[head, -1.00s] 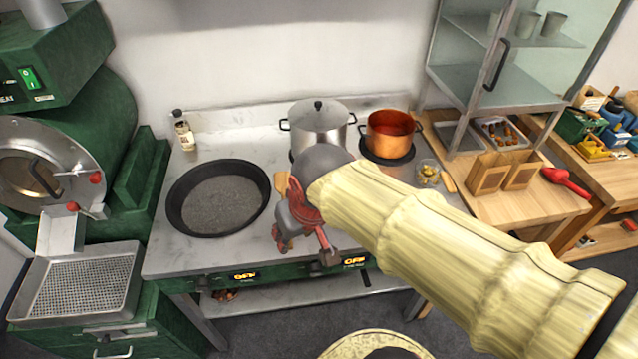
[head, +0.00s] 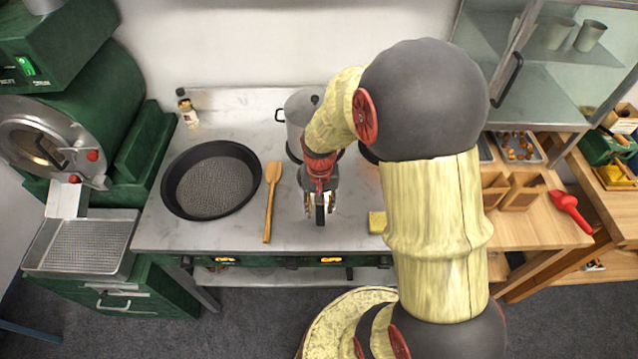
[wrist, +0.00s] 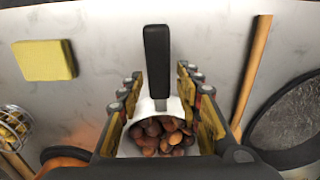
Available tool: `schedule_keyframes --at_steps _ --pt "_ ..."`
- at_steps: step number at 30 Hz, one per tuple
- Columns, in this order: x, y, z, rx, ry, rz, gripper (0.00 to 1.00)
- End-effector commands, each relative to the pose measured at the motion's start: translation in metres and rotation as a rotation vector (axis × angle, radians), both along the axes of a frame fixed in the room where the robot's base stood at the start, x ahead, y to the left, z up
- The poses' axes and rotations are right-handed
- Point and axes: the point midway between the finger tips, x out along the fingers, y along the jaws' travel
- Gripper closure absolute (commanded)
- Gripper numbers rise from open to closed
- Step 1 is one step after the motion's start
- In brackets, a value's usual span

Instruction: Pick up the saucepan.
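The saucepan (wrist: 157,65) shows in the wrist view as a small pale pan with a straight black handle, filled with brown chestnuts (wrist: 162,137). Its handle points to the top of that view. In the head view my arm and gripper hide most of it; the dark handle (head: 320,213) shows below the gripper. My gripper (wrist: 163,90) is open, with one finger on each side of the handle and a visible gap on both sides. In the head view, my gripper (head: 320,203) points down over the counter, right of the wooden spatula.
A wooden spatula (head: 270,200) and a wide black pan (head: 212,180) are to the left. A yellow sponge (head: 377,222) lies to the right. A lidded steel pot (head: 296,112) stands behind my gripper. My arm mostly hides the copper pot. The counter (head: 190,238) front is fairly clear.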

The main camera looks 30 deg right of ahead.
Motion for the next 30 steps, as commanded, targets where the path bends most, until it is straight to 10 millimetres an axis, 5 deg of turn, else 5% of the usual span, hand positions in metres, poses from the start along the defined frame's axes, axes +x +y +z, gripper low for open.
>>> schedule_keyframes --at_steps 11,18,30 --pt "0.003 -0.003 -0.047 0.001 0.001 0.001 0.65" --pt "0.003 -0.004 -0.048 -0.001 -0.001 0.001 0.65" --pt "0.003 -0.004 -0.048 -0.001 -0.001 0.001 0.88"
